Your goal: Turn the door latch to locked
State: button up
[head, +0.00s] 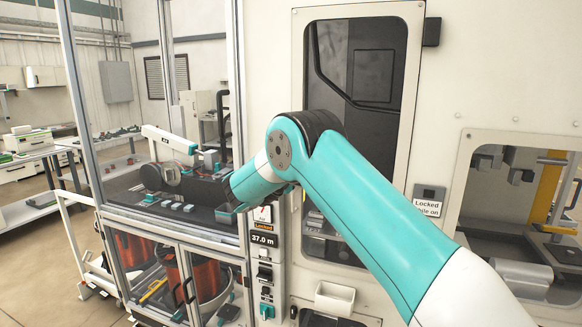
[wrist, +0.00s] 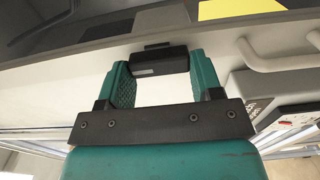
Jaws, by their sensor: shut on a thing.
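In the wrist view the door latch, a small black block (wrist: 161,61), sits between the teal fingers of my gripper (wrist: 164,72) at a dark panel edge. The gripper is shut on the block, with one finger against each end. In the head view my teal and white arm reaches to the left across the machine front, and its wrist and the latch area are mostly hidden behind it. I cannot tell from these views which way the latch is turned.
A grey bar handle (wrist: 275,58) is close to the right of the fingers. A small display panel (head: 263,239) reads 37.0 m. A "Locked while on" sign (head: 428,207) is right of the arm.

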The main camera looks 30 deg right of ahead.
dwell(0.4)
jog(key=o, duration=0.9)
jog(key=b+v, duration=0.6)
jog(key=v, duration=1.1)
jog(key=shift+s+a+f+b, duration=0.15)
jog(key=shift+s+b, duration=0.1)
jog(key=shift+b, duration=0.15)
